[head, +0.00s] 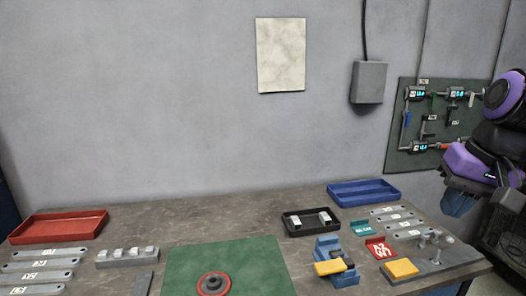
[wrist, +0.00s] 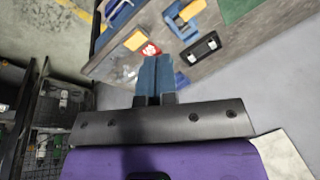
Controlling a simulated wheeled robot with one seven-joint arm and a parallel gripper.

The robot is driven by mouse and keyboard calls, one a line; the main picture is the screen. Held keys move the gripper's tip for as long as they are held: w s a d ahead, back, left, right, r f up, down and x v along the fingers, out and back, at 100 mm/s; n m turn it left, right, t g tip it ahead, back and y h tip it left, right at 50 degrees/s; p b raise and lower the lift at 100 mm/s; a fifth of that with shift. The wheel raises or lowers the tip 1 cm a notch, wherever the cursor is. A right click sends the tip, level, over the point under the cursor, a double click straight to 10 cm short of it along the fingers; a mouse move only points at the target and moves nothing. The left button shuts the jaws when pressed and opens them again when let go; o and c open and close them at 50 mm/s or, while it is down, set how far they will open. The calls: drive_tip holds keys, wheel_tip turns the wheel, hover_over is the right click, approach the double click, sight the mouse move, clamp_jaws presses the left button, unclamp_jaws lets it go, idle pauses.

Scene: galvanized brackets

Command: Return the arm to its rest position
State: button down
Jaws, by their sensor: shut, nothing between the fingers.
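My gripper (head: 459,203) hangs at the right of the head view, beyond the right end of the workbench (head: 140,223), with its blue fingers pointing down. In the wrist view my gripper (wrist: 155,62) shows its two blue fingers pressed together with nothing between them. My purple and black arm links rise above it at the right edge of the head view. The gripper is apart from everything on the bench.
A red tray (head: 58,226), a green mat (head: 230,262), a black tray (head: 311,223) and a blue tray (head: 363,192) lie on the bench. Flat grey brackets lie at both ends. A tool board (head: 398,157) hangs behind my arm. A wire rack (wrist: 62,120) shows in the wrist view.

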drive_tip(key=s+a+r+n+t+h, duration=0.1)
drive_tip(key=s+r+n+t, duration=0.1)
drive_tip(key=s, duration=0.5)
drive_tip(key=shift+s+r+n+t+h, duration=0.4)
drive_tip(key=shift+r+n, duration=0.2)
drive_tip(key=shift+r, duration=0.15)
